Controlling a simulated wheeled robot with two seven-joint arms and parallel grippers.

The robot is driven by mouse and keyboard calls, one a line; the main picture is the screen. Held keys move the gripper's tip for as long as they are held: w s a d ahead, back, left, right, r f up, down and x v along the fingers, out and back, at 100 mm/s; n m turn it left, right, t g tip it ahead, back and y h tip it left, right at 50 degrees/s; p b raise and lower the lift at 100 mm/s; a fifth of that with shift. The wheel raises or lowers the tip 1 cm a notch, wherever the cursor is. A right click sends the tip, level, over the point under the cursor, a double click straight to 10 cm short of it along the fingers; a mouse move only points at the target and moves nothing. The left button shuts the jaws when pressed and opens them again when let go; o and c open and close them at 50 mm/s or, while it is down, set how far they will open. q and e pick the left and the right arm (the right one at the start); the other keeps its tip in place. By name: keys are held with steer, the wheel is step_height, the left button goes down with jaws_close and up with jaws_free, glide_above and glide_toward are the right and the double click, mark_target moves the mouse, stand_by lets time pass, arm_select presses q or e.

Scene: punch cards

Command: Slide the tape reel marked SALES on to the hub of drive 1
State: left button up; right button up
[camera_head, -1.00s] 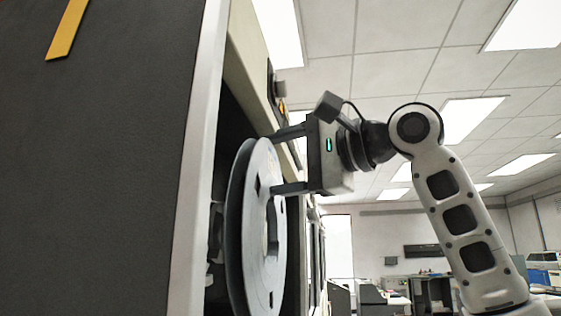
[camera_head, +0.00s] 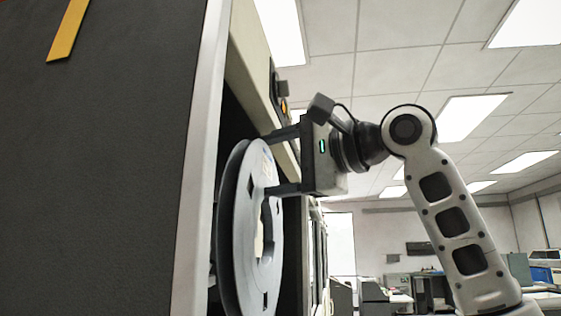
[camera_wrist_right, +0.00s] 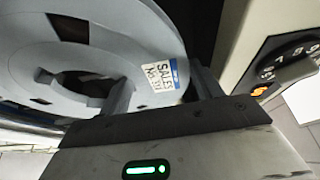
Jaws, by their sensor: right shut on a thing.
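The grey reel (camera_head: 246,255) stands upright at the open dark bay of the drive cabinet. In the right wrist view its white label (camera_wrist_right: 162,82) reads SALES. My right gripper (camera_head: 272,163) comes in from the right, shut on the reel's upper part. In the right wrist view its two fingers sit either side of the label (camera_wrist_right: 160,96). The reel's central opening (camera_wrist_right: 75,88) shows dark shapes inside. The hub is not clearly visible, and I cannot tell whether the reel is around it. My left gripper is not in view.
A large dark panel with a pale edge (camera_head: 201,160) fills the left of the head view, close to the reel. The cabinet's beige frame with a numbered dial (camera_wrist_right: 290,62) is beside my right gripper. Open room with distant equipment lies to the right.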

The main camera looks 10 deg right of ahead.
steer(key=shift+w+a+r, duration=0.15)
steer(key=shift+a, duration=0.4)
steer(key=shift+w+a+p, duration=0.3)
steer(key=shift+a+p, duration=0.05)
steer(key=shift+a, duration=0.35)
steer(key=shift+w+a+p, duration=0.3)
steer(key=shift+a, duration=0.35)
steer(key=shift+w+a+p, duration=0.35)
steer(key=shift+a+p, duration=0.05)
steer(key=shift+a, duration=0.5)
steer(key=o, duration=1.5)
steer(key=shift+f, duration=0.25)
steer(key=shift+c, duration=1.1)
steer(key=shift+r, duration=0.1)
